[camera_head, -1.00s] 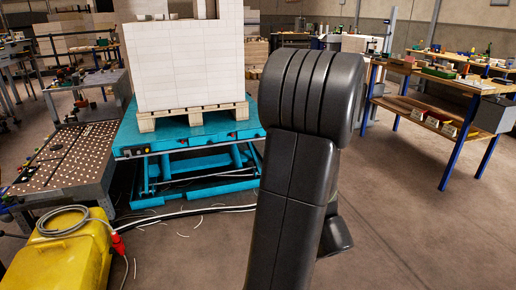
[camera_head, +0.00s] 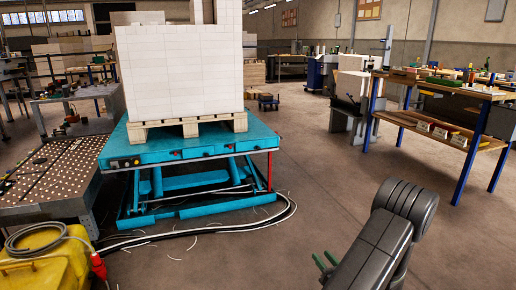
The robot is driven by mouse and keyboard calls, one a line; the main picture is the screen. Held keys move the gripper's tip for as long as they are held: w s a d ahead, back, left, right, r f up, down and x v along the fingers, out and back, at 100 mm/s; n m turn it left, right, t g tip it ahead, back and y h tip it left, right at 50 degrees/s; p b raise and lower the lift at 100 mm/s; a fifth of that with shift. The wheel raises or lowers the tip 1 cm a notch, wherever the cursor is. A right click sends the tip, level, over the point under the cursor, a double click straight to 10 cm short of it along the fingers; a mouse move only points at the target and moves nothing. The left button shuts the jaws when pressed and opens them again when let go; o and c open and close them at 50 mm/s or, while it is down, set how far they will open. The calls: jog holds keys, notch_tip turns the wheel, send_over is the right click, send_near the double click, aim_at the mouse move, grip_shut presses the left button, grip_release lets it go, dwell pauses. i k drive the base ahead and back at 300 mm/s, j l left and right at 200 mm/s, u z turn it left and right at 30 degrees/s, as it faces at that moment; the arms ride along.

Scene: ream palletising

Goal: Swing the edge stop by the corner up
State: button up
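A turquoise lift table (camera_head: 165,152) stands left of centre, with a wooden pallet (camera_head: 190,123) and a tall block of white reams (camera_head: 180,75) on it. A thin red bar (camera_head: 269,172) points down below the table's right corner; it looks like the edge stop, folded down, but it is too small to be sure. My gripper (camera_head: 325,260) is low in the picture, right of and nearer than the lift table, apart from the red bar. My dark arm hides the rest of the gripper.
A perforated work table (camera_head: 50,175) stands close to the lift table's left side. A yellow case (camera_head: 45,262) and black cables (camera_head: 200,228) lie on the floor in front. A wooden workbench (camera_head: 440,87) stands at right.

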aim_at(257, 144)
jog(key=i+j, duration=0.15)
jog(key=i, duration=0.3)
jog(key=i+j, duration=0.15)
jog(key=i, duration=0.3)
jog(key=i+j, duration=0.15)
jog(key=i, duration=0.3)
jog(key=i+j, duration=0.15)
jog(key=i, duration=0.3)
jog(key=i+j+z, duration=0.1)
jog(key=i, duration=0.35)
jog(key=i+j, duration=0.2)
jog(key=i, duration=0.25)
